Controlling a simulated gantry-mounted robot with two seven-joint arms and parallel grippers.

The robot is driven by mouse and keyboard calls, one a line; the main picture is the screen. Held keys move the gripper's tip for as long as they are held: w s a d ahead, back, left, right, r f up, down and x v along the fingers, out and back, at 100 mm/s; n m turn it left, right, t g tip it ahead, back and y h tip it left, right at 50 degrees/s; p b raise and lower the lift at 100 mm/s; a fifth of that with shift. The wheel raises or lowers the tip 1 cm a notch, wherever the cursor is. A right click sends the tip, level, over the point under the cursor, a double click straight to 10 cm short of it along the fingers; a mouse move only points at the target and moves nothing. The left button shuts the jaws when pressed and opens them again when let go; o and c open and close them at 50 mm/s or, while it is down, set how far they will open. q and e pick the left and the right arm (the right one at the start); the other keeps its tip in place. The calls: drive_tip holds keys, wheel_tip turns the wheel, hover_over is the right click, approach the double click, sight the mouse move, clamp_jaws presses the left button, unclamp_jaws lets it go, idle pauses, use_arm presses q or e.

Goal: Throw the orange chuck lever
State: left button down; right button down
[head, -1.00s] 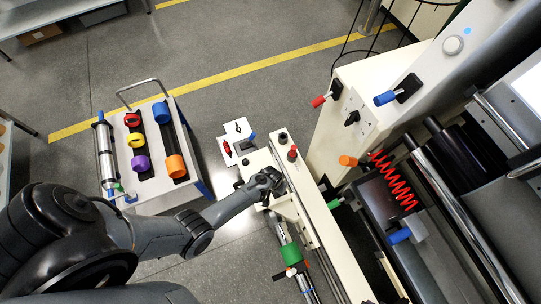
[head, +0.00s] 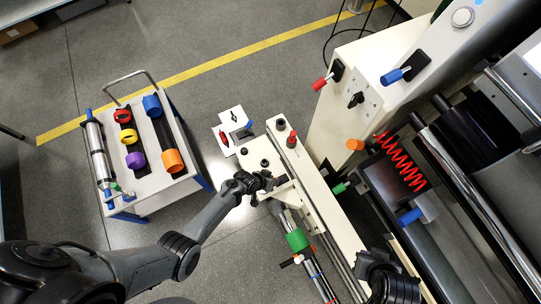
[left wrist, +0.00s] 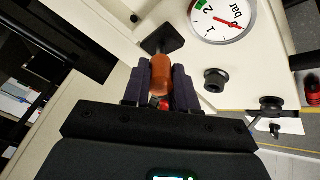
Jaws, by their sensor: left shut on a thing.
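The orange chuck lever (left wrist: 161,76) shows in the left wrist view as a rounded orange handle on a black base plate (left wrist: 163,34), fixed to a cream panel. My left gripper (left wrist: 161,88) is shut on it, with one dark finger on each side. In the head view my left gripper (head: 268,184) is at the left side of the cream beam, and the lever's handle is hidden there. A dark part of my right arm (head: 390,284) shows at the bottom right of the head view; its fingers are not clear.
A pressure gauge (left wrist: 222,18) and a black knob (left wrist: 214,80) sit near the lever. The cream beam (head: 316,207) carries a red knob (head: 292,140). Red (head: 322,82), blue (head: 393,76) and another orange lever (head: 355,144) are on the machine. A roll cart (head: 150,190) stands left.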

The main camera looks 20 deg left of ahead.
use_arm(q)
drive_tip(key=c, duration=0.9)
unclamp_jaws()
drive_tip(key=shift+s+a+r+p, duration=0.1)
drive_tip(key=shift+r+p, duration=0.15)
drive_tip(key=shift+p, duration=0.05)
drive_tip(key=shift+p+v, duration=2.35)
drive_tip(key=shift+v, duration=2.75)
